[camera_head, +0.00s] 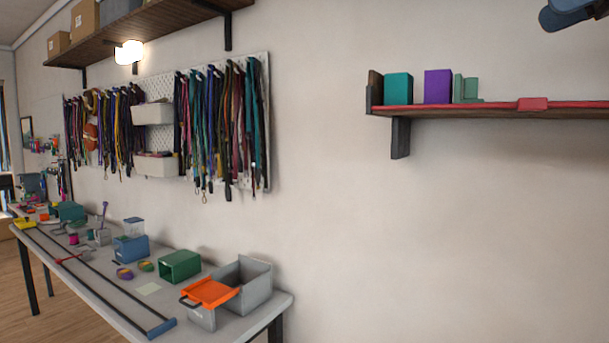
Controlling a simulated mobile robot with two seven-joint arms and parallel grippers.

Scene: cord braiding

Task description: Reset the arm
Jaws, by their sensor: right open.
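My right gripper (566,14) shows only in part at the top right corner, dark blue and cut off by the picture edge. It is open, high above the right shelf and against the pale wall. I see nothing between its fingers, and it touches nothing that I can see. My left gripper is not in view.
A wall shelf (500,112) with teal and purple boxes is below the right gripper. Many cords (225,125) hang from a pegboard at the left. A long table (272,307) holds an orange-lidded box (210,293) and green bin (180,266). The middle wall is bare.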

